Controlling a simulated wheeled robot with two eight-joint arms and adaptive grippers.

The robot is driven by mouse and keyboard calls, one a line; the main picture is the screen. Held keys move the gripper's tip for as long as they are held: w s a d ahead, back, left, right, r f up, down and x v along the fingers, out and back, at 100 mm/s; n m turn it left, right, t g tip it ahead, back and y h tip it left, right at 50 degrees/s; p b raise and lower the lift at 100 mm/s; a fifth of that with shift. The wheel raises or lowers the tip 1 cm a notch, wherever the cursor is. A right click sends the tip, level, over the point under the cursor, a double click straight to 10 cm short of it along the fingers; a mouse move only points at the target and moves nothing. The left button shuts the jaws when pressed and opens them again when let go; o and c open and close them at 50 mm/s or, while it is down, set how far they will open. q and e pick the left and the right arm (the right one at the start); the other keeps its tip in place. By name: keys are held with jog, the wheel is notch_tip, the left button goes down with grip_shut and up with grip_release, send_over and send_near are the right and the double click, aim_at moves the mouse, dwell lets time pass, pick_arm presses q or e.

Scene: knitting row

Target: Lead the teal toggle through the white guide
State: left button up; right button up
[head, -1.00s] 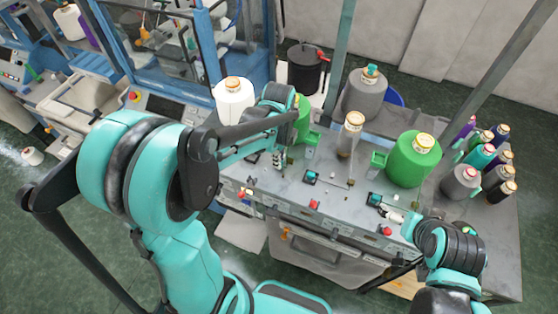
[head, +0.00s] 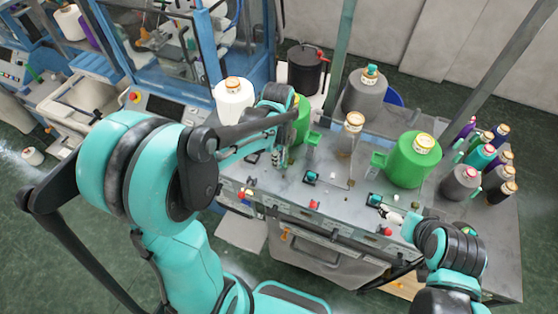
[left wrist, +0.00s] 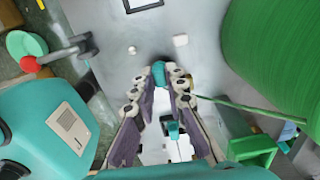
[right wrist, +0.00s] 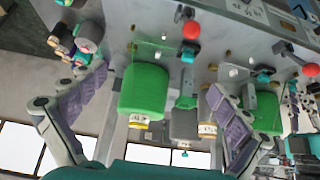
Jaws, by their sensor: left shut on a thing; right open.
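My left gripper (left wrist: 160,82) is shut on a small teal piece, the teal toggle (left wrist: 158,70), which shows between its fingertips in the left wrist view. A green strand runs from near the fingertips towards the large green cone (left wrist: 275,60). In the head view the left gripper (head: 277,158) is above the left part of the grey table, and the toggle is too small to make out. A small white piece (left wrist: 180,40) lies just beyond the fingertips, perhaps the white guide; I cannot tell for sure. My right gripper (right wrist: 157,82) is open and empty, over the table's front right part.
The grey table (head: 280,190) carries green cones (head: 412,160), a grey cone (head: 365,95), a slim cone (head: 350,135) and several small cones at the right. Red knobs (head: 314,204) and dark clips with teal blocks (head: 311,177) sit along its front. A white cone (head: 233,100) stands behind the left arm.

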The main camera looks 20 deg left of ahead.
pick_arm(q)
jog(key=shift+w+a+b, duration=0.1)
jog(key=shift+a+b, duration=0.25)
jog(key=shift+a, duration=2.5)
